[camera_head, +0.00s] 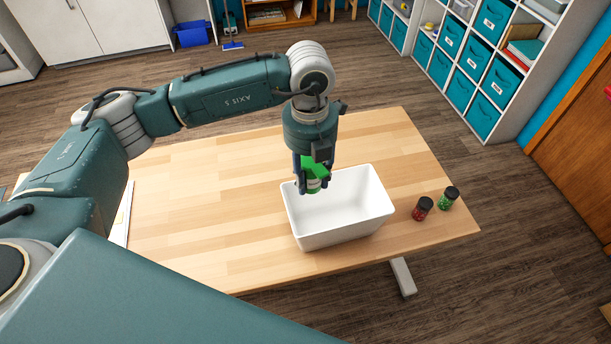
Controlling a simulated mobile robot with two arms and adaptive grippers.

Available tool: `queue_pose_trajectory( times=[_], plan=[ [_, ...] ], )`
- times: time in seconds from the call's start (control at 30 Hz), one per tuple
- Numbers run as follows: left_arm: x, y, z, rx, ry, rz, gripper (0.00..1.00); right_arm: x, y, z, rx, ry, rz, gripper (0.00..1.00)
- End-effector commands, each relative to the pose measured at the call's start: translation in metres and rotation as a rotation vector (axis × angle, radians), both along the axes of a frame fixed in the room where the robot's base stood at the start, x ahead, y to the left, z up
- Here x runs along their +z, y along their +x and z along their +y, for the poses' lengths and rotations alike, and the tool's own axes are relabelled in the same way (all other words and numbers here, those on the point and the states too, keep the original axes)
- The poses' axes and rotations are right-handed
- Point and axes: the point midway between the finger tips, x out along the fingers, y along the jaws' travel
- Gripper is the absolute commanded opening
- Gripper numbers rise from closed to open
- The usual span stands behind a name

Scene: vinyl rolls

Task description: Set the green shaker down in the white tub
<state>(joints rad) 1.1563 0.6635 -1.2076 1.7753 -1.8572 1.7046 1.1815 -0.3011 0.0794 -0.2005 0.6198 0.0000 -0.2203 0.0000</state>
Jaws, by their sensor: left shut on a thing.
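My left gripper (313,186) points down and is shut on a green shaker (314,172) with a pale label. The fingers hide part of the shaker. Gripper and shaker appear over the back left part of the white tub (345,238), near its rim. I cannot tell how far the shaker is above the tub floor. The white tub is an open rectangular box on the wooden table, and the part of its inside that I see is empty. My right gripper is not in view.
A jar with red contents (422,209) and a jar with green contents (448,198), both with dark lids, stand right of the tub near the table's (220,235) right edge. The table left of the tub is mostly clear. Shelves with teal bins (474,56) stand beyond.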

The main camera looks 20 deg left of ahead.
Motion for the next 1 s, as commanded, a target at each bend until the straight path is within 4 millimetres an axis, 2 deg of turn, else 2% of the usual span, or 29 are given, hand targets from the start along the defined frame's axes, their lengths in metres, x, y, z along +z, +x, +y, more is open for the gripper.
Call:
queue_pose_trajectory(
  times=[0.03, 0.2, 0.4, 0.6, 1.0],
  plan=[
    [0.003, 0.003, -0.001, 0.107, 0.001, 0.005, 0.00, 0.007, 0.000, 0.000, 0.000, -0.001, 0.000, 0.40],
    [0.002, 0.014, -0.003, 0.469, 0.007, 0.010, 0.00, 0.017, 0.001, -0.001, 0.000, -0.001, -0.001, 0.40],
    [0.000, 0.021, -0.004, 0.740, 0.013, 0.014, 0.00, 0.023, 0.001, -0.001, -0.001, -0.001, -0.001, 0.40],
    [-0.001, 0.023, -0.004, 0.828, 0.014, 0.014, 0.00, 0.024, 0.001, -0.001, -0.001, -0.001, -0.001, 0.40],
    [-0.002, 0.023, -0.004, 0.827, 0.014, 0.014, 0.00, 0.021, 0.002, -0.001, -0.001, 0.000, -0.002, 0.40]
  ],
)
